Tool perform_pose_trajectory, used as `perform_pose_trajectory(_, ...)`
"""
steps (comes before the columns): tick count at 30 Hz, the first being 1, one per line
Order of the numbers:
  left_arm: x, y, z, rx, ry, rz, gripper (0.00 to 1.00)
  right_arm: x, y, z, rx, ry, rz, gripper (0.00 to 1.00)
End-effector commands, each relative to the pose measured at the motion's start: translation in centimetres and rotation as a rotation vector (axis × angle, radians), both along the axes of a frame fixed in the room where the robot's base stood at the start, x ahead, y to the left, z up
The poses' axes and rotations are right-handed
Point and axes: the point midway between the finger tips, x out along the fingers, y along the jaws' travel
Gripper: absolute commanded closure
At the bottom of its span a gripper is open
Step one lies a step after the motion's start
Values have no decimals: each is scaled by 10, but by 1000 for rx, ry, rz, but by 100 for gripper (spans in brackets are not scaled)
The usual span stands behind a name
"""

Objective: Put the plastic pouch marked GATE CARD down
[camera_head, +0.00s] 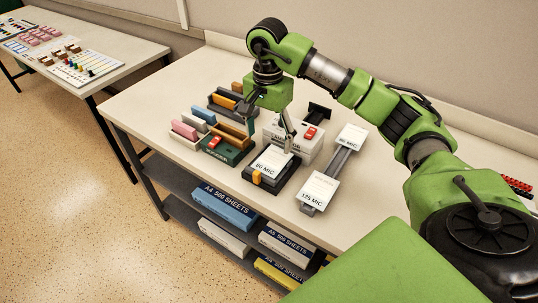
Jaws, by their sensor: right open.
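My right gripper (267,122) is over the table, pointing down with its fingers spread apart and nothing seen between them. It is above the area between a green tray (232,157) and a black stand holding a white pack marked 80 MIC (271,162). I cannot make out a pouch marked GATE CARD; no such lettering is readable here. My left gripper is not in view.
A grey rail holds white packs, one marked 125 MIC (319,189). A white box (294,141) stands behind the black stand. Paper reams (224,207) fill the shelf below. A second table (110,46) stands at the left.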

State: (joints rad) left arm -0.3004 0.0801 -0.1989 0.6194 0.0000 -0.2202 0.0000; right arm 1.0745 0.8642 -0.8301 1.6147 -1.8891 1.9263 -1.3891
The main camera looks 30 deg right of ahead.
Motion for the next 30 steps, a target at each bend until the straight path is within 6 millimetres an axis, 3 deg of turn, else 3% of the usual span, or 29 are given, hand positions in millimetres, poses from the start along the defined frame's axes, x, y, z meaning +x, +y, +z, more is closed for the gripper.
perform_pose_trajectory(4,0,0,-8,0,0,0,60,1,0,22,0,-3,-1,29)
perform_pose_trajectory(9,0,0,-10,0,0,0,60,0,0,35,1,0,-1,29)
perform_pose_trajectory(30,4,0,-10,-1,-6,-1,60,0,0,36,1,1,-1,29)
